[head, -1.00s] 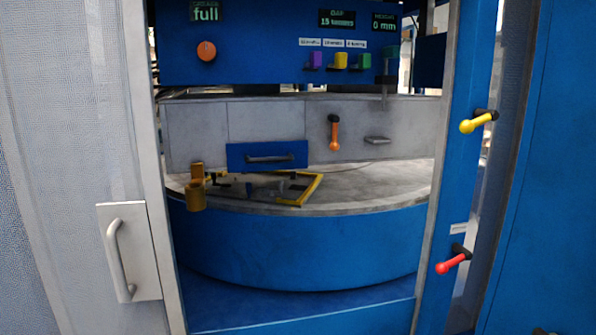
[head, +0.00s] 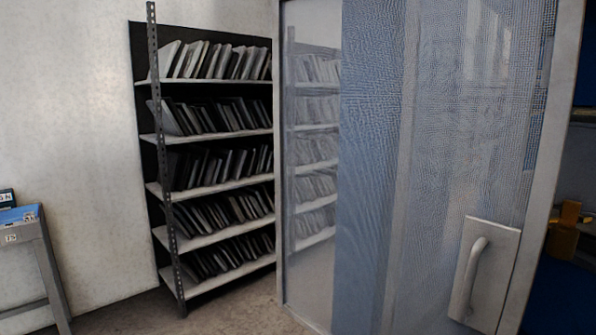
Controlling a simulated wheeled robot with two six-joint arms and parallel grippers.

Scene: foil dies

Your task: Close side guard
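The side guard (head: 430,150) is a tall mesh panel in a pale grey frame, filling the right half of the head view. A grey bar handle (head: 467,278) on a light plate (head: 492,290) sits low near its right edge. To the right of that edge is a dark gap, where part of the machine's inside and a yellow piece (head: 563,226) show. Neither of my grippers is in view.
A metal shelf (head: 205,240) full of thin upright items stands against the pale wall, left of the guard. A grey table (head: 30,235) with a blue top stands at the far left. Bare floor (head: 225,318) lies in front of the shelf.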

